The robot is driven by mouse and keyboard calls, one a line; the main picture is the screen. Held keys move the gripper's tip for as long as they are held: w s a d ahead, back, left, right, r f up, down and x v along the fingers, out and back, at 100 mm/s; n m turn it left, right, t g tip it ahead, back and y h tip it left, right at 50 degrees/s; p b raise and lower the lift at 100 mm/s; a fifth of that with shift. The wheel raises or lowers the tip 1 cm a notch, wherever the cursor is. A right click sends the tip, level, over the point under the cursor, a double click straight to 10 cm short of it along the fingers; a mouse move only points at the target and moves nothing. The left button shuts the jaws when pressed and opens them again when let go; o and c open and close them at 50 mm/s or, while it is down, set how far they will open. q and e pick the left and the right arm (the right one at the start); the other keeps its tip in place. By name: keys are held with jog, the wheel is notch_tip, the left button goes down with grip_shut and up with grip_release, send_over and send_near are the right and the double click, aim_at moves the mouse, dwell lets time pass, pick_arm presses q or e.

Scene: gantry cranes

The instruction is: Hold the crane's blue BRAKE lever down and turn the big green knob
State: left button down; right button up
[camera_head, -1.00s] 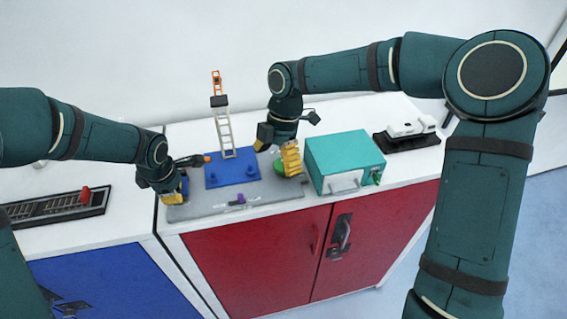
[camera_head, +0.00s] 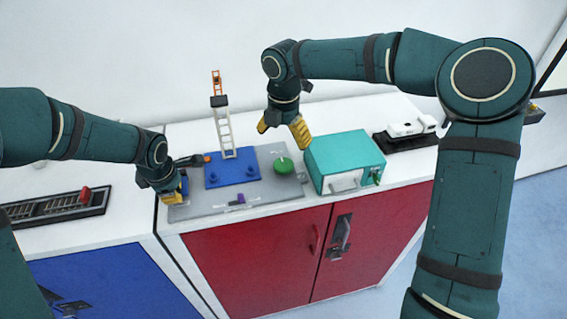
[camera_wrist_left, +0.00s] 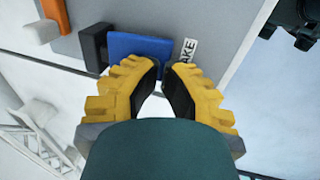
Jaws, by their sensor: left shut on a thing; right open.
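The green knob (camera_head: 284,165) is a round disc on the right part of the grey panel, with a pale pointer line above it. My right gripper (camera_head: 282,128) is open and empty above the knob, clear of it. My left gripper (camera_head: 180,192) is low at the panel's left end. In the left wrist view, its yellow fingers (camera_wrist_left: 166,75) are shut on the blue BRAKE lever (camera_wrist_left: 140,45), whose near edge they cover. A label ending in "AKE" (camera_wrist_left: 187,50) lies beside the lever, partly hidden.
The blue crane base (camera_head: 232,171) carries a white ladder mast (camera_head: 224,130) between my grippers. A small purple part (camera_head: 239,199) sits on the front of the grey panel (camera_head: 272,203). A teal box (camera_head: 344,157) stands close right of the knob.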

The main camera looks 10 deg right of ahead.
aim_at(283, 164)
notch_tip(283, 164, down, 10)
jog(key=shift+r, duration=0.15)
dwell(0.3)
jog(key=c, duration=1.2)
